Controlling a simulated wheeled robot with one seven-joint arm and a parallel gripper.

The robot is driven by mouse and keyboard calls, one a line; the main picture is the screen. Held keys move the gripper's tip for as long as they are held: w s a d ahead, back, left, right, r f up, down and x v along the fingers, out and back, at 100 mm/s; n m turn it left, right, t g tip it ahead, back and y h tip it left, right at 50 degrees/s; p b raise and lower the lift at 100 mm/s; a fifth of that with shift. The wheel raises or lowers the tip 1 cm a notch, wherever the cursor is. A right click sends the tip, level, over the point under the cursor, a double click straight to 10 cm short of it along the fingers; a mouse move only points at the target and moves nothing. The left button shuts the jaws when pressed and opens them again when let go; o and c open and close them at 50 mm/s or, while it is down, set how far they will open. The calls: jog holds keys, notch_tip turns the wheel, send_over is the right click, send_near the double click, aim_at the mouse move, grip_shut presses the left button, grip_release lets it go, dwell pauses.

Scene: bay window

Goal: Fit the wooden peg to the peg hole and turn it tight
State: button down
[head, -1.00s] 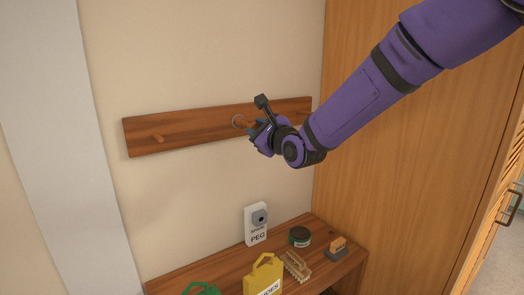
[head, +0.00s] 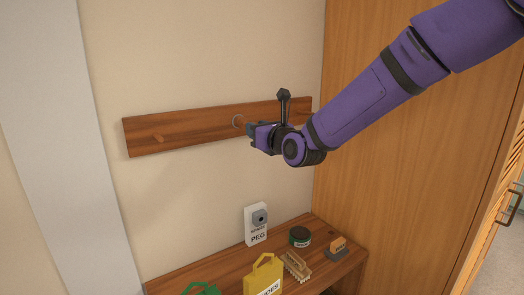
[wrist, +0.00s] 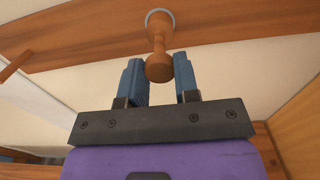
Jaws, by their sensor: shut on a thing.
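The wooden peg (wrist: 158,45) shows in the wrist view, with its narrow end at the grey-ringed peg hole (wrist: 151,14) in the wooden rail. Its rounded head is between the blue fingers of my gripper (wrist: 160,75), which are shut on it. In the head view my gripper (head: 250,130) is at the right part of the rail (head: 195,127), and the grey ring (head: 237,121) shows just left of it. The gripper hides most of the peg there. How deep the peg sits is hidden.
Another peg (head: 158,138) sticks out of the rail's left part. Below, a wooden bench (head: 222,262) holds a white PEG box (head: 256,228), a dark tin (head: 300,237), brushes (head: 296,266) and a yellow holder (head: 264,279). A wooden panel (head: 360,190) stands close on the right.

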jog(key=shift+w, duration=0.1)
jog(key=shift+m, duration=3)
jog(key=c, duration=0.8)
grip_release()
jog(key=shift+v, duration=4.5)
